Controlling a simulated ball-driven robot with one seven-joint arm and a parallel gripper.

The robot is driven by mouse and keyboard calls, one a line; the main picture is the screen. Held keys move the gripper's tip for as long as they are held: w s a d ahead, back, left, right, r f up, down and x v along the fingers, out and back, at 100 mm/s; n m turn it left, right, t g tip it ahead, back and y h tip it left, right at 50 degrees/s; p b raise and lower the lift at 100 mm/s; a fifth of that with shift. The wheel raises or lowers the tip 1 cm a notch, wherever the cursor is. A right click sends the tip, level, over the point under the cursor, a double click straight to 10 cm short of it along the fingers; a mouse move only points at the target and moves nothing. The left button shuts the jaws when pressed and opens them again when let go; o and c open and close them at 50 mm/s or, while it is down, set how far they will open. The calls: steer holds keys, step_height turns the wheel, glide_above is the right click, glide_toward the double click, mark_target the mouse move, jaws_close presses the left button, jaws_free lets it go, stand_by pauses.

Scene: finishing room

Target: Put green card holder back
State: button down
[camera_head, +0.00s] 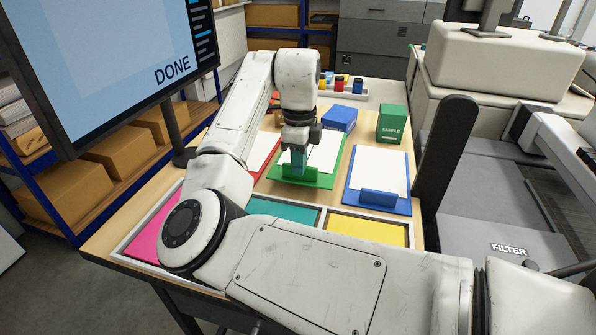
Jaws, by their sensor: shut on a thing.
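The green card holder (317,181) is a flat green board with a white sheet on it, near the middle of the wooden table. My gripper (298,165) points down at its near edge and is shut on the holder's raised green part there. The fingertips are small and partly merge with the green, and my wrist hides some of the sheet. The board looks flat and close to the table top; I cannot tell whether it touches it. A blue card holder (404,194) lies to its right and a red one (254,172) to its left, partly behind my arm.
A green SAMPLE box (392,124) and a blue box (340,119) stand behind the holders. A framed tray (325,222) with pink, teal and yellow sections lies in front. A monitor (112,62) reading DONE is at left. A dark upright panel (445,150) borders the right side.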

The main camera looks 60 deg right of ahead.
mark_target(298, 178)
steer(key=shift+w+f+p, duration=0.15)
steer(key=shift+f+p, duration=0.4)
steer(key=shift+f, duration=1.1)
steer(key=shift+f, duration=0.2)
steer(key=c, duration=1.2)
jaws_free()
steer(key=shift+o, duration=0.2)
steer(key=shift+r, duration=0.1)
step_height(298, 178, up, 12)
steer(key=shift+r+b, duration=0.1)
steer(key=shift+b, duration=0.85)
steer(key=shift+a, duration=0.1)
